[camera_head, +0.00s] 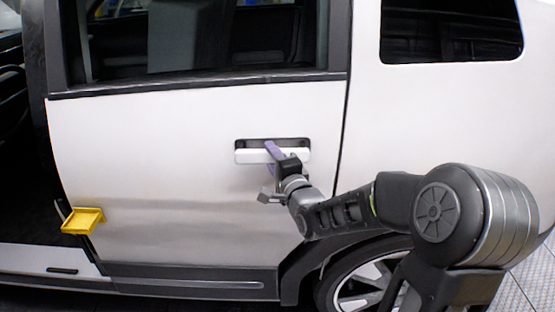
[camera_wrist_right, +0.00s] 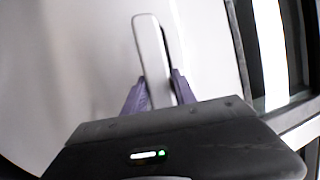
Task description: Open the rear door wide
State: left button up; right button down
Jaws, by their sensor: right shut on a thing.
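The white rear door (camera_head: 160,180) fills the middle of the head view, with a dark window above and a dark sill strip below. Its white bar handle (camera_head: 296,155) sits in a dark recess near the door's right edge. My right gripper (camera_head: 272,152) is at the handle, its purple fingers closed around the bar. In the right wrist view the handle (camera_wrist_right: 152,55) runs up from between the two purple fingers (camera_wrist_right: 158,92). The door's right edge lies close along the body seam. My left gripper is not in view.
A yellow tray-like piece (camera_head: 83,220) sits at the door's lower left edge. The front opening at the far left is dark and open. A rear wheel (camera_head: 365,285) is below right, behind my right arm. Tiled floor shows at the lower right.

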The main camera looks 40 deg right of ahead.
aim_at(265, 159)
jog(key=shift+s+a+f, duration=0.15)
jog(key=shift+s+a, duration=0.4)
jog(key=shift+s, duration=0.1)
dwell(0.8)
jog(key=shift+s+a+h+b, duration=0.3)
jog(key=shift+s+a+b, duration=0.25)
jog(key=shift+s+a, duration=0.25)
jog(key=shift+s+a+m+h, duration=0.3)
jog(key=shift+s+a+m, duration=0.1)
jog(key=shift+s+a, duration=0.3)
jog(key=shift+d, duration=0.1)
jog(key=shift+m+g+h, duration=0.4)
jog(key=shift+h, duration=0.2)
jog(key=s+a+b, duration=0.3)
jog(key=b, duration=0.3)
jog(key=shift+a+b, duration=0.1)
jog(key=shift+b, duration=0.3)
